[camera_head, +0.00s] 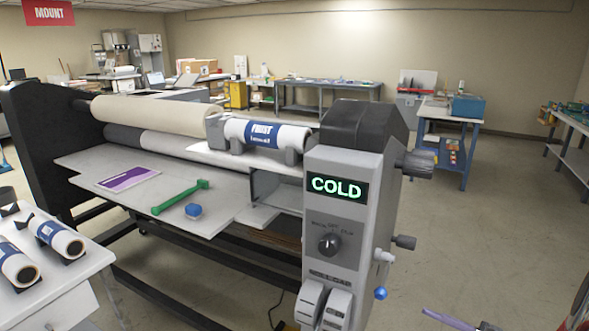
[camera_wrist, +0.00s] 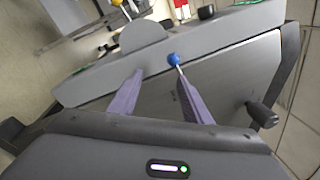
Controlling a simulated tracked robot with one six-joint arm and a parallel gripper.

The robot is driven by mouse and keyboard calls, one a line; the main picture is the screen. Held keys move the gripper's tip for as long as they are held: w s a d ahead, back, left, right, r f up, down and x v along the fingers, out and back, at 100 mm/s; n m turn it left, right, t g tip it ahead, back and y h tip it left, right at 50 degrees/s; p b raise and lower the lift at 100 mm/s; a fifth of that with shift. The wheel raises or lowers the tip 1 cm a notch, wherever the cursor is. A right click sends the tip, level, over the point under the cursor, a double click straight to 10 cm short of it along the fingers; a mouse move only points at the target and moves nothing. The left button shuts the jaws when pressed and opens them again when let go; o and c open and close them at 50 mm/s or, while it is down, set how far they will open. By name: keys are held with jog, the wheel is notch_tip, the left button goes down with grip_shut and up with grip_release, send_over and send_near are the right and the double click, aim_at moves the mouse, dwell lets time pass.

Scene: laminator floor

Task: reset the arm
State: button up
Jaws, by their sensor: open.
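My gripper (camera_wrist: 158,78) is open, with two purple fingers spread apart and nothing between them. In the head view one purple finger (camera_head: 447,318) shows at the bottom right edge, and most of the arm is out of view. A lever with a blue ball knob (camera_head: 380,293) sits on the side of the laminator's grey control housing (camera_head: 345,225). In the wrist view the blue knob (camera_wrist: 173,59) appears just beyond the right fingertip. In the head view the finger is apart from it, to the lower right.
The laminator display (camera_head: 337,188) reads COLD, above a dial (camera_head: 329,243). A white table (camera_head: 60,292) with rolls stands left. Floor at right is clear.

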jog(key=s+a+f+n+g+h, duration=0.35)
jog(key=s+a+g+h, duration=0.35)
jog(key=s+a+g, duration=0.35)
jog(key=s+a+r+n+t+h, duration=0.2)
jog(key=a+r+n+h, duration=0.2)
jog(key=r, duration=0.5)
jog(key=s+a+r+n+t+h, duration=0.3)
jog(key=a+r+n+h, duration=0.1)
jog(key=r, duration=0.5)
jog(key=shift+s+n+h, duration=0.3)
jog(key=shift+n, duration=0.45)
jog(key=shift+a+f, duration=0.1)
dwell(1.6)
